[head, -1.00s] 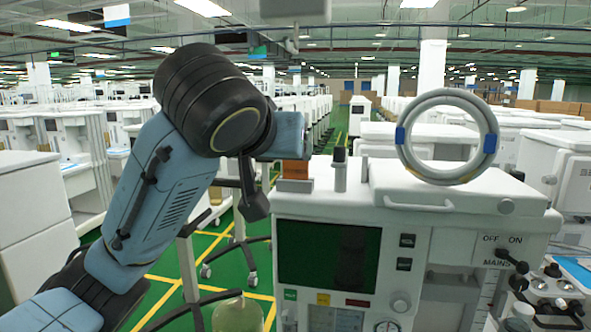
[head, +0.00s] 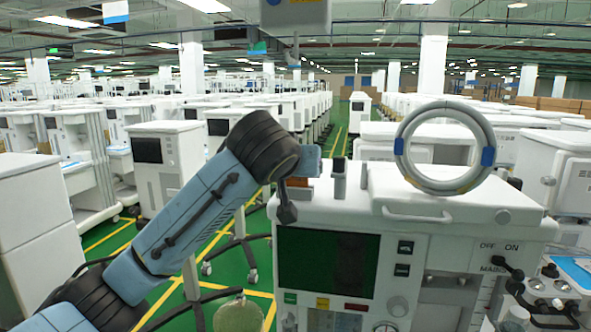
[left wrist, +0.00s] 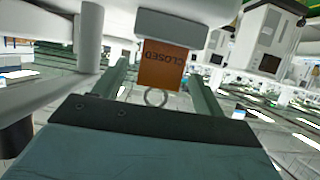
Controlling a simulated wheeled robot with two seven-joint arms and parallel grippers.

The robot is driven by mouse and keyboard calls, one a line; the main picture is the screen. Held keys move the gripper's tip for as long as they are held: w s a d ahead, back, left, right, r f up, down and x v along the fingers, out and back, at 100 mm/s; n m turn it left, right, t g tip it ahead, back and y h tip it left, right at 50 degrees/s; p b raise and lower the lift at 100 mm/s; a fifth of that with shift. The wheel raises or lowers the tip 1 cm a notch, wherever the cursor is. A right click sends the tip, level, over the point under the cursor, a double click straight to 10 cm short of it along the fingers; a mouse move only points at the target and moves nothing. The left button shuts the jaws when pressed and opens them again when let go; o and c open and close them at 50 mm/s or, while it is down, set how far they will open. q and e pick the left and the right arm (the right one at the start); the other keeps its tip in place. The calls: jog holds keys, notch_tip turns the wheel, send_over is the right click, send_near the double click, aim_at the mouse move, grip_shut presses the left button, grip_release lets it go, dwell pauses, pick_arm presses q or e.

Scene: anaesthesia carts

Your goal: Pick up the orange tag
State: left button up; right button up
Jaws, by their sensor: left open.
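The orange tag (left wrist: 161,66) hangs below a pale grey block (left wrist: 172,27) in the left wrist view, with dark "CLOSED" lettering upside down. A small metal ring (left wrist: 156,97) shows at its lower end. The open fingers of my left gripper (left wrist: 160,88) lie on either side of the tag, with a gap on both sides. In the head view the tag (head: 299,183) stands at the top left corner of a white anaesthesia machine (head: 460,215), partly covered by my left gripper (head: 310,162). My right gripper is not in view.
A short grey post (head: 340,181) stands just right of the tag. A large grey ring with blue bands (head: 489,140) rises above the machine top. A handle (head: 415,215) crosses its front edge. Other carts fill the hall; green floor shows at the left.

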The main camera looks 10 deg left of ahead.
pick_arm(q)
jog(key=shift+w+f, duration=0.3)
jog(key=shift+w, duration=0.25)
jog(key=c, duration=1.1)
jog(key=shift+o, duration=0.2)
jog(key=shift+r, duration=0.15)
jog(key=shift+r, duration=0.5)
notch_tip(320, 180, up, 3)
jog(key=shift+f+b, duration=0.2)
jog(key=shift+b, duration=0.45)
jog(key=s, duration=1.8)
jog(key=shift+f+p, duration=0.15)
jog(key=shift+p, duration=0.25)
